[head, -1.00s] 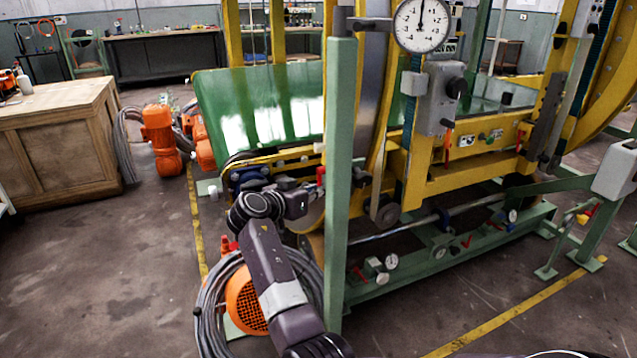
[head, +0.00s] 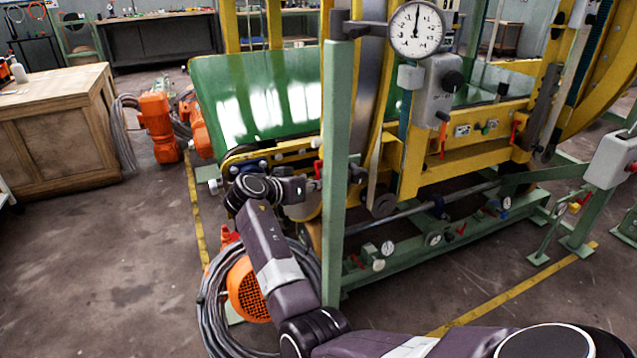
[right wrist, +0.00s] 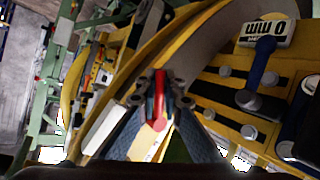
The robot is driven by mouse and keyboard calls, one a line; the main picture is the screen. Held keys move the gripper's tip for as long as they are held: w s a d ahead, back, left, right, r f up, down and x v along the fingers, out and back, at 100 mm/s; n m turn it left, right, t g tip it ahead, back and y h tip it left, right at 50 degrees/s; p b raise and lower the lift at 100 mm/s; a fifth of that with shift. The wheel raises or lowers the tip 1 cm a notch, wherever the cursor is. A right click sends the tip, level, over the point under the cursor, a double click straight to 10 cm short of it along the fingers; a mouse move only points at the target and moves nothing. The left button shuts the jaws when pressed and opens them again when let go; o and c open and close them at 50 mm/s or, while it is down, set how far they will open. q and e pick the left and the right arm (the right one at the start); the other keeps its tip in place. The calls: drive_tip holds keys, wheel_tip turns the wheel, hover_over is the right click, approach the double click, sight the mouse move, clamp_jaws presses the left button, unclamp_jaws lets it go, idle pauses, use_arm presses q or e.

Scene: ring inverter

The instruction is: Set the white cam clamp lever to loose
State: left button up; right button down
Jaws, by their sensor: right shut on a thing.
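My right gripper (head: 312,187) reaches from my arm to the yellow machine frame, just left of the green post; the post hides part of the contact area. In the right wrist view its two fingers (right wrist: 158,108) are closed around a slim red lever handle (right wrist: 159,90) with a rounded red end. The handle also shows as a small red spot (head: 317,169) in the head view. A pale elongated part (right wrist: 104,128) lies left of the fingers; I cannot tell whether it is the white cam clamp lever. My left gripper is not in view.
A green post (head: 335,180) stands close beside my right gripper. A dial gauge (head: 416,30) hangs above. An orange motor (head: 247,291) and coiled grey cable (head: 212,310) are below my arm. A label (right wrist: 268,33) and blue-handled lever (right wrist: 262,66) are right in the wrist view.

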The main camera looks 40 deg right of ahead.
drive_tip(key=c, duration=2)
unclamp_jaws()
drive_tip(key=shift+c, duration=0.2)
drive_tip(key=v, duration=1.2)
drive_tip(key=shift+r, duration=0.1)
